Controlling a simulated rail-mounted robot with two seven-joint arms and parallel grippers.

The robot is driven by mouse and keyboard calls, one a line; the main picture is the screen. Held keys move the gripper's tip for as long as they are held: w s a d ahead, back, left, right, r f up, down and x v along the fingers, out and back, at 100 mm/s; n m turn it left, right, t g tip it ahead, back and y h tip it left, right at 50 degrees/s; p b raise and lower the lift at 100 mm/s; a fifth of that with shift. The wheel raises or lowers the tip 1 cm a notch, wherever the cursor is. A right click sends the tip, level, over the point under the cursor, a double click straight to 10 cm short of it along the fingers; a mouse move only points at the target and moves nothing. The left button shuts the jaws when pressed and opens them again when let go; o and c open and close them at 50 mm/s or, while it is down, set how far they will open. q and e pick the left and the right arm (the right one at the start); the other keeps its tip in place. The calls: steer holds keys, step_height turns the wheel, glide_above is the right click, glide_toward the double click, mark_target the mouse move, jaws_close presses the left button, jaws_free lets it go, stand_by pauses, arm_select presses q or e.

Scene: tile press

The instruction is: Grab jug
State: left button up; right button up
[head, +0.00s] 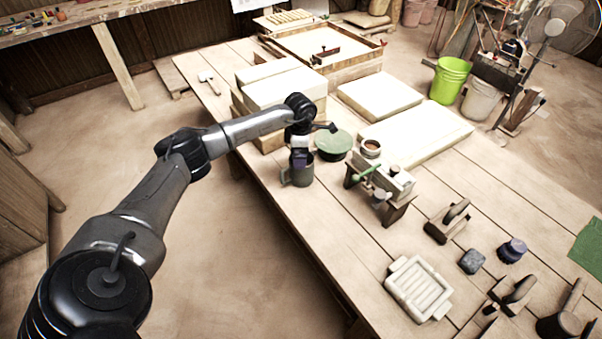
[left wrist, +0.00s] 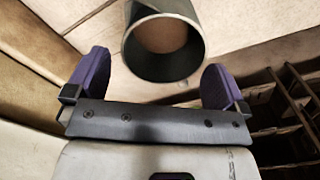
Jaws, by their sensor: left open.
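The jug (head: 301,178) is a dark grey cylinder with a handle on its left side. It stands near the left edge of the wooden table in the head view. My left gripper (head: 299,157) is just above and behind it, overlapping the jug's top in that view. In the left wrist view the jug (left wrist: 163,72) shows its round open mouth, beyond and between the two purple fingers of my left gripper (left wrist: 155,82). The fingers are spread wide, with visible gaps to the jug on both sides. The jug's far end is cut off there. My right gripper is not in view.
A green round-topped item (head: 333,142) stands close right of the jug. A small press-like stand (head: 382,184) is further right. Pale slabs (head: 284,88) are stacked behind my left wrist. A white ribbed tray (head: 418,288) lies nearer.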

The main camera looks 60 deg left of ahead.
mark_target(298, 171)
arm_select(q)
steer(key=shift+s+d+f+b, duration=0.1)
steer(key=shift+f+b, duration=0.35)
steer(key=shift+f, duration=0.9)
steer(key=shift+s+d+f+b, duration=0.1)
steer(key=shift+f+b, duration=0.35)
steer(key=shift+f, duration=0.85)
steer(key=shift+w, duration=0.1)
steer(key=shift+c, duration=0.3)
